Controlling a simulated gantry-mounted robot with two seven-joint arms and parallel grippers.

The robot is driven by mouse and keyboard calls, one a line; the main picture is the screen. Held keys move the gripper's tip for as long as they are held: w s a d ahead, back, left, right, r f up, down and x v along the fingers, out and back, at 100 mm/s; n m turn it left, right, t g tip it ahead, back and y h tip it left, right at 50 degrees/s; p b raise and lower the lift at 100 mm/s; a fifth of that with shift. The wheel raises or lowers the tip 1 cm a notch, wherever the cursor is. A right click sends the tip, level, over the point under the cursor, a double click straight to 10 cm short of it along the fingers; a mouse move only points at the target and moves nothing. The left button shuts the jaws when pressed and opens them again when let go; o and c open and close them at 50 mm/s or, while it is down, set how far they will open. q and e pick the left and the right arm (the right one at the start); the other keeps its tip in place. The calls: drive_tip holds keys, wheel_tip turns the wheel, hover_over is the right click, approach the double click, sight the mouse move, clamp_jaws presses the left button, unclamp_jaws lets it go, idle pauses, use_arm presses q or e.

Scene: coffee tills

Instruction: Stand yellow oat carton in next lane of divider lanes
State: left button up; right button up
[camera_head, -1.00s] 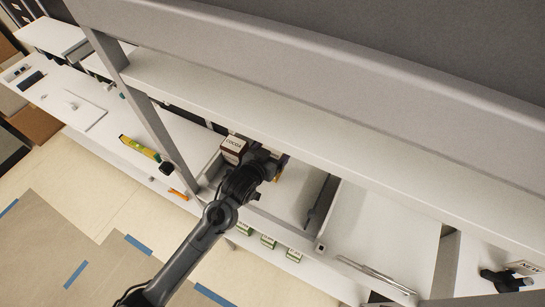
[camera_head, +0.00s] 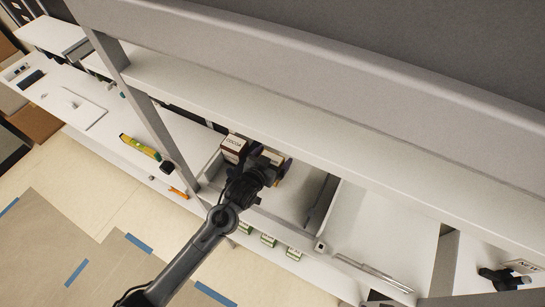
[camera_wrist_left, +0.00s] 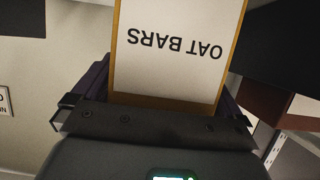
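The yellow oat carton (camera_wrist_left: 175,50) fills the top middle of the left wrist view, with a white face reading OAT BARS upside down and yellow-orange edges. My left gripper (camera_wrist_left: 165,85) has a finger on each side of it and is shut on it. In the head view the left gripper (camera_head: 270,163) is over the white divider lanes (camera_head: 300,197), just right of a brown and white COCOA carton (camera_head: 233,149). The gripper hides most of the oat carton there, and I cannot tell whether its base touches the lane floor.
A dark divider (camera_head: 322,205) bounds the open lane on the right. A grey shelf beam (camera_head: 300,115) crosses above and behind. Several small green-white labels (camera_head: 267,240) line the front edge. A yellow-green item (camera_head: 140,146) and an orange one (camera_head: 178,193) lie to the left.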

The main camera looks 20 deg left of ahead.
use_arm(q)
drive_tip(key=shift+r, duration=0.2)
drive_tip(key=v, duration=1.2)
drive_tip(key=s+a+f+g, duration=0.1)
drive_tip(key=s+f+g, duration=0.1)
drive_tip(key=s, duration=0.5)
drive_tip(key=s+a+f+g+y, duration=0.1)
drive_tip(key=s+f+g, duration=0.2)
drive_tip(key=s, duration=0.3)
drive_tip(key=s+a+f+g, duration=0.1)
drive_tip(key=s+f+g, duration=0.1)
drive_tip(key=s+g, duration=0.2)
drive_tip(key=s, duration=0.3)
drive_tip(key=shift+s+f+m+g+b, duration=0.3)
drive_tip(key=shift+s+f+g+b, duration=0.05)
drive_tip(key=shift+g, duration=0.05)
drive_tip(key=shift+a+r, duration=0.1)
